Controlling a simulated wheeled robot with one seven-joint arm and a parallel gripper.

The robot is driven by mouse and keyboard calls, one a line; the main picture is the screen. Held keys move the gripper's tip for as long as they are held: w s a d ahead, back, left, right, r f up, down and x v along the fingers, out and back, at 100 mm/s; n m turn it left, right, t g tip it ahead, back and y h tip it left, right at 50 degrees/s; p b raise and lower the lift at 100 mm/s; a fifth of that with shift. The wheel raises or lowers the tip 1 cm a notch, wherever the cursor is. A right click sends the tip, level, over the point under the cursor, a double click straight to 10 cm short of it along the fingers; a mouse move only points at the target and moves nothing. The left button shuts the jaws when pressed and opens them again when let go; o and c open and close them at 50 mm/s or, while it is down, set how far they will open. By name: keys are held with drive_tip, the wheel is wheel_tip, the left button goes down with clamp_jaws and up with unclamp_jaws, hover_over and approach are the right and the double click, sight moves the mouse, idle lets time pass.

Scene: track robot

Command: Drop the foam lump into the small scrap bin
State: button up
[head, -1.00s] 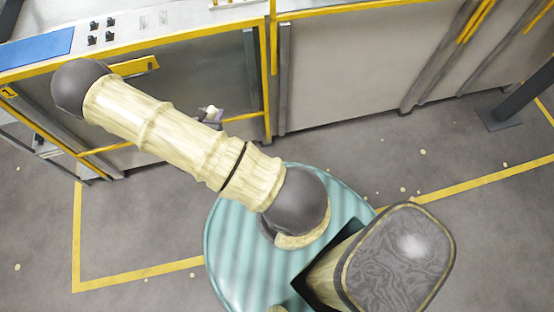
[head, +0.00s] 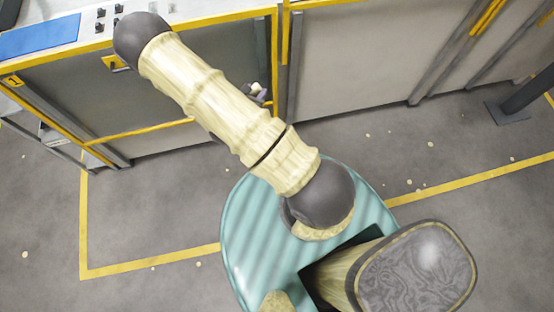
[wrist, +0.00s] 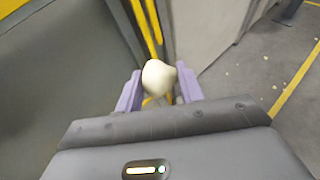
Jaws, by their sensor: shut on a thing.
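The foam lump (wrist: 158,78) is a small, rounded, cream-coloured piece in the wrist view. My gripper (wrist: 160,88) is shut on it, with a lilac finger on each side. In the head view my gripper (head: 258,92) is small and partly hidden behind my arm, in front of the grey cabinet panels. The lump can hardly be made out there. I see no small scrap bin in either view.
Grey cabinets with yellow edges (head: 370,62) run along the back. A counter with a blue panel (head: 38,36) is at the upper left. A dark post (head: 515,105) stands at the right. The grey floor (head: 420,165) has yellow lines and scattered pale bits.

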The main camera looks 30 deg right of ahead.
drive_tip(key=shift+f, duration=0.1)
drive_tip(key=s+d+f+m+g+h+b, duration=0.1)
drive_tip(key=s+f+m+g+b, duration=0.1)
drive_tip(key=f+b, duration=1.9)
drive_tip(key=s+d+f+m+g+h+b, duration=0.1)
drive_tip(key=s+f+m+g+b, duration=0.1)
drive_tip(key=f+b, duration=1.9)
drive_tip(key=s+d+f+m+g+b, duration=0.1)
drive_tip(key=s+f+m+g+b, duration=0.2)
drive_tip(key=f+b, duration=1.9)
wheel_tip(320, 180, down, 8)
drive_tip(key=shift+d+r+g+h, duration=0.15)
drive_tip(key=shift+d+g+h, duration=0.1)
drive_tip(key=shift+g+h, duration=0.2)
drive_tip(key=shift+r, duration=0.1)
wheel_tip(320, 180, down, 6)
drive_tip(key=b, duration=0.5)
drive_tip(key=o, duration=1)
